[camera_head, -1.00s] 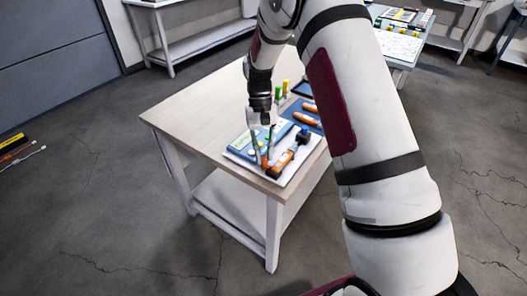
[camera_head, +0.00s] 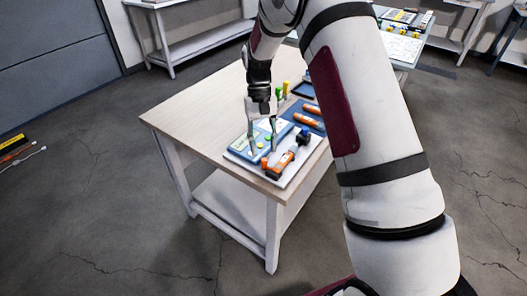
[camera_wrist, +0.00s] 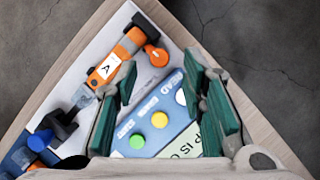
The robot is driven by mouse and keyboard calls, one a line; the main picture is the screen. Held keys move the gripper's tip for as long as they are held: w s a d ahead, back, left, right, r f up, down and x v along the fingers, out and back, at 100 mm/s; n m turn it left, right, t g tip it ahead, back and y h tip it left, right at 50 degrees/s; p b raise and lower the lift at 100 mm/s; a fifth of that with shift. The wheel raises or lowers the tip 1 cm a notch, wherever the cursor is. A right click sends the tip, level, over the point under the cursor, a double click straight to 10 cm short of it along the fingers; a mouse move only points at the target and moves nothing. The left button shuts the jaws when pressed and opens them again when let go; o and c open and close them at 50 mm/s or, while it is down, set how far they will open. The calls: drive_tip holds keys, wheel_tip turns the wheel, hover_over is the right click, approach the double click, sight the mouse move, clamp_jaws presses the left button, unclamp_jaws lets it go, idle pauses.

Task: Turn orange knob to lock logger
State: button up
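The orange knob (camera_wrist: 156,55) shows in the wrist view as a small rounded piece with a short stem, beside the end of an orange cylindrical body (camera_wrist: 105,68) labelled A. The blue logger panel (camera_wrist: 150,105) lies beside it with a yellow button (camera_wrist: 159,119), a green button (camera_wrist: 137,141) and a pale button. My gripper (camera_head: 262,148) is over the panel, pointing down, with its fingers apart. In the wrist view the green-padded fingers (camera_wrist: 163,80) are spread with nothing between the tips; the knob is beyond them. Whether the fingertips touch the panel cannot be told.
The white board (camera_head: 290,178) under the logger lies near the table's front corner. A dark blue clamp-like piece (camera_wrist: 57,125) is at the other end of the orange body. More orange tools (camera_head: 307,119) and small green and yellow items stand behind. The table's left part (camera_head: 195,108) is clear.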

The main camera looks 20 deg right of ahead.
drive_tip(key=v, duration=0.9)
drive_tip(key=shift+r, duration=0.15)
drive_tip(key=s+r+n+t+p, duration=0.1)
drive_tip(key=s+r+t+p, duration=0.35)
drive_tip(key=s+r, duration=1.4)
drive_tip(key=s+r+t+p, duration=0.2)
drive_tip(key=s, duration=0.7)
drive_tip(key=s+r+n+t+p, duration=0.1)
drive_tip(key=s+r+t+p, duration=0.1)
drive_tip(key=s, duration=0.8)
drive_tip(key=shift+a+h, duration=0.35)
drive_tip(key=shift+h, duration=0.05)
drive_tip(key=shift+s+d+r, duration=0.15)
drive_tip(key=shift+r, duration=0.05)
